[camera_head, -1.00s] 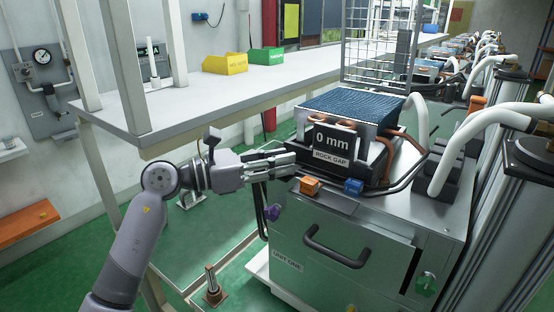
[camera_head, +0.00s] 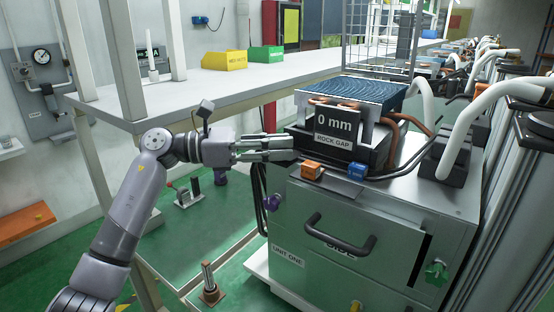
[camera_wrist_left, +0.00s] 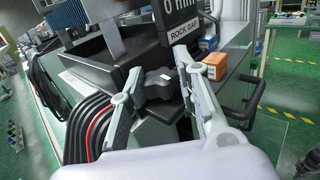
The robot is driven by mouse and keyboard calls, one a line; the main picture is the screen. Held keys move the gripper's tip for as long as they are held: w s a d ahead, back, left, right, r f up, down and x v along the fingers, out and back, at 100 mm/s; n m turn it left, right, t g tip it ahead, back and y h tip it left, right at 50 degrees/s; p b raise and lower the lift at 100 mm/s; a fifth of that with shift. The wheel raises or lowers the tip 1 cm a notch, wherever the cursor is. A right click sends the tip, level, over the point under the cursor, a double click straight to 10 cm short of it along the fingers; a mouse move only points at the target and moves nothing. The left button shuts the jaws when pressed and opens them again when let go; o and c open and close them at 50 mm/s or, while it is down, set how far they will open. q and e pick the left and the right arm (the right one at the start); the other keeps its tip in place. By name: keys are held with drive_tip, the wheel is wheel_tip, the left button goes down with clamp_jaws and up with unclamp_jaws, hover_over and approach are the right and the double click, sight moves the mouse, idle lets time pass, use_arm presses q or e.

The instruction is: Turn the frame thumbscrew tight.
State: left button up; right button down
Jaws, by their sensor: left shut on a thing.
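The frame thumbscrew (camera_wrist_left: 160,82) is a dark lobed knob in the left wrist view, below the ROCK GAP panel at the front of the black frame. My left gripper (camera_wrist_left: 157,100) is shut on it, with one finger on each side. In the head view my left gripper (camera_head: 285,149) reaches from the left to the frame's left side, and the thumbscrew is hidden there by the fingers. The gap display (camera_head: 333,122) reads 0 mm. My right gripper is not in view.
The frame sits on a grey cabinet (camera_head: 350,225) with a blue ribbed top block (camera_head: 355,93). An orange block (camera_head: 312,170) and a blue block (camera_head: 356,171) are on the cabinet's front edge. Black hoses (camera_wrist_left: 88,125) run beside the gripper. A white bench (camera_head: 190,92) stands behind my arm.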

use_arm(q)
drive_tip(key=m+g, duration=0.1)
drive_tip(key=g, duration=0.1)
drive_tip(key=shift+w+m+g+b, duration=0.2)
drive_tip(key=shift+m+g+b, duration=0.15)
drive_tip(key=shift+m+g, duration=0.05)
drive_tip(key=shift+r+m+g, duration=0.1)
drive_tip(key=shift+m+g, duration=0.6)
drive_tip(key=shift+g, duration=0.4)
drive_tip(key=shift+w+m+g, duration=0.1)
drive_tip(key=shift+m+g, duration=0.2)
drive_tip(key=shift+g, duration=0.1)
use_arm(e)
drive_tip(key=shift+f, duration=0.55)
use_arm(q)
drive_tip(key=shift+m+g+y+p, duration=0.4)
drive_tip(key=shift+g, duration=0.2)
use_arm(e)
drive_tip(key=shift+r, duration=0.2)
use_arm(q)
drive_tip(key=o, duration=1.2)
drive_tip(key=shift+c, duration=0.2)
drive_tip(key=shift+f+n+t+b, duration=0.2)
drive_tip(key=shift+n+t+b, duration=0.15)
drive_tip(key=shift+t, duration=0.25)
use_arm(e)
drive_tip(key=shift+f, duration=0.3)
use_arm(q)
drive_tip(key=shift+n+t, duration=0.25)
drive_tip(key=shift+t, duration=0.05)
